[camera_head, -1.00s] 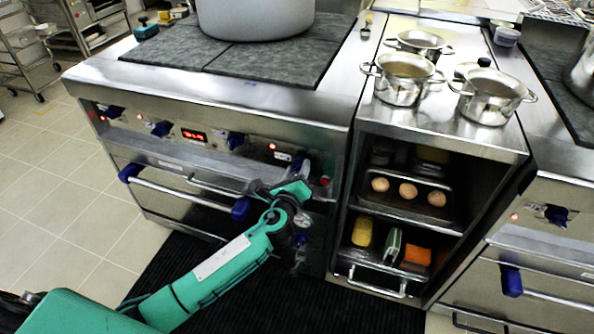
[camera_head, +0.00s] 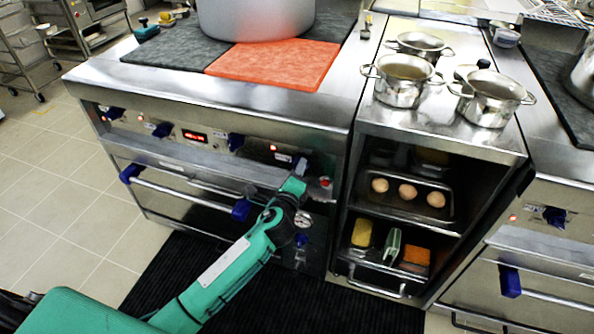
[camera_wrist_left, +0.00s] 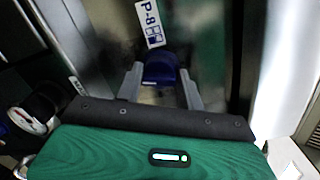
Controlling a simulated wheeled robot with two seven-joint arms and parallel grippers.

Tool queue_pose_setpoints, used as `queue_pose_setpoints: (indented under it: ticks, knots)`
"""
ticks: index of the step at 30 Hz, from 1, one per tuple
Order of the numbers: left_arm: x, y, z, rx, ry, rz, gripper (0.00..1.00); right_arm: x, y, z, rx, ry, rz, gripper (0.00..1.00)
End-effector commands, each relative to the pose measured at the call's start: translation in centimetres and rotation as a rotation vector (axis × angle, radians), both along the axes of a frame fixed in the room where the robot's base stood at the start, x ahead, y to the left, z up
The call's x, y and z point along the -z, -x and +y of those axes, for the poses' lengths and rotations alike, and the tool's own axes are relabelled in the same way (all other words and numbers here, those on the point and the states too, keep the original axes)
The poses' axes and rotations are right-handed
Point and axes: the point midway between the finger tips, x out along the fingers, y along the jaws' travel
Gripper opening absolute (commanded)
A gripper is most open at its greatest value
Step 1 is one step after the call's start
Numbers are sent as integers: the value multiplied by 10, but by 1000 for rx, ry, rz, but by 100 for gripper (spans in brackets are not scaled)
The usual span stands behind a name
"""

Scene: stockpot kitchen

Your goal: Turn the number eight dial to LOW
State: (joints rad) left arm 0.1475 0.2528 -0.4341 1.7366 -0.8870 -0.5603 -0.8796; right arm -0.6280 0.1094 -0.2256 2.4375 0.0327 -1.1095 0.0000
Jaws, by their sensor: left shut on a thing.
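The number eight dial (camera_wrist_left: 160,68) is a dark blue knob on the stove's front panel, beside a white label reading P-8 (camera_wrist_left: 150,22) in the left wrist view. My left gripper (camera_wrist_left: 160,78) is shut on it, one grey finger on each side. In the head view the green left gripper (camera_head: 297,180) reaches the panel's right end, where a little of the blue dial (camera_head: 301,161) shows. The dial's markings are hidden or too small to read. My right gripper is not in view.
The right front hot plate (camera_head: 275,64) glows orange-red. A large stockpot (camera_head: 255,20) stands behind it. A blue-ended oven handle (camera_head: 190,190) and a pressure gauge (camera_head: 303,220) are near my left arm. Small pots (camera_head: 402,82) stand on the right counter.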

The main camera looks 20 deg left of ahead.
Motion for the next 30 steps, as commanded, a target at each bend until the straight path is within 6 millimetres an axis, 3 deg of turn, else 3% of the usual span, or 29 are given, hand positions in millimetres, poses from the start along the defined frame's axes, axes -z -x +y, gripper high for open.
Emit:
queue_pose_setpoints:
  ticks: [23, 30]
  knots:
    - [-3, 0, 2, -2, 739, 24, 15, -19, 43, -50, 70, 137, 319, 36]
    - [-4, 0, 3, -3, 967, 32, 15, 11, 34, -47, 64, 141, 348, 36]
